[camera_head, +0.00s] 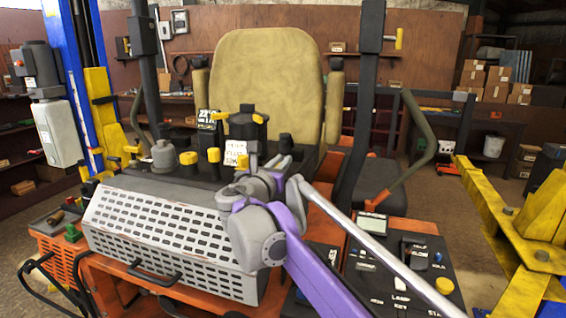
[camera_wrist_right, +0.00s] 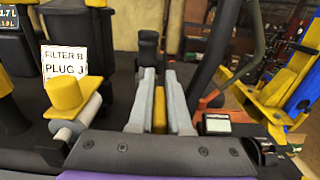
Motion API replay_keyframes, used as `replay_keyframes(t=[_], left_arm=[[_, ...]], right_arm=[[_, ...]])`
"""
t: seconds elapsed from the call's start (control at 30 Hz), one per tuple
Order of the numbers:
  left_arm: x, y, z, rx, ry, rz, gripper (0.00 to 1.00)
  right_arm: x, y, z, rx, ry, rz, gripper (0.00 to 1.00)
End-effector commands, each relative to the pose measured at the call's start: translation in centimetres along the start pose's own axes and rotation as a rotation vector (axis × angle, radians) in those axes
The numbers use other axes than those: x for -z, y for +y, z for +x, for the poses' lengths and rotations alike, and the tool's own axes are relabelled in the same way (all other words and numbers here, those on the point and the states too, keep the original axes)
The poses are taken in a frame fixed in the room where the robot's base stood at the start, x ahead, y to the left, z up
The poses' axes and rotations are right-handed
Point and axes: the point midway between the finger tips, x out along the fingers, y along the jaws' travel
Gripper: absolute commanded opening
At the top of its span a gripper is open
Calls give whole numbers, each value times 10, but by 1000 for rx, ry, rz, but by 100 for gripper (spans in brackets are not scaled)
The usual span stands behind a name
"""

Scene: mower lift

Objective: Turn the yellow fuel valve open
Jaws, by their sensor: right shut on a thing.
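My right gripper (camera_head: 272,166) reaches over the dark deck behind the perforated grey engine cover. In the right wrist view its two grey fingers (camera_wrist_right: 160,100) are closed on a yellow bar-shaped piece (camera_wrist_right: 159,112), which looks like the fuel valve handle. The handle lies lengthwise between the fingers, and its base is hidden. In the head view my gripper and wrist hide it. A black knob (camera_wrist_right: 149,48) stands just beyond the fingertips. My left gripper is not in view.
A yellow-capped filler (camera_wrist_right: 66,100) stands close to the left of the fingers, near a white label (camera_wrist_right: 65,66). Several yellow caps and black posts crowd the deck. The perforated cover (camera_head: 170,235) lies in front, the seat (camera_head: 268,85) behind, and a control panel (camera_head: 405,275) right.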

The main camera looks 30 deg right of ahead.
Motion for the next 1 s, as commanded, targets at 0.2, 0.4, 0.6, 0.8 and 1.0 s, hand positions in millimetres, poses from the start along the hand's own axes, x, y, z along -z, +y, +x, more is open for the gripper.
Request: replay_keyframes(t=[0.2, 0.4, 0.6, 0.8, 1.0], left_arm=[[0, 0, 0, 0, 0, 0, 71], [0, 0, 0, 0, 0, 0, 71], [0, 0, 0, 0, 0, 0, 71], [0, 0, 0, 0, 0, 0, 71], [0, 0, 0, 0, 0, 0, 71]], right_arm=[[1, 0, 0, -26, 3, 2, 0], [1, 1, 0, -28, 3, 2, 0], [1, 1, 0, -28, 2, 2, 27], [1, 1, 0, -28, 1, 1, 46], [0, 1, -1, -28, 1, 1, 46]])
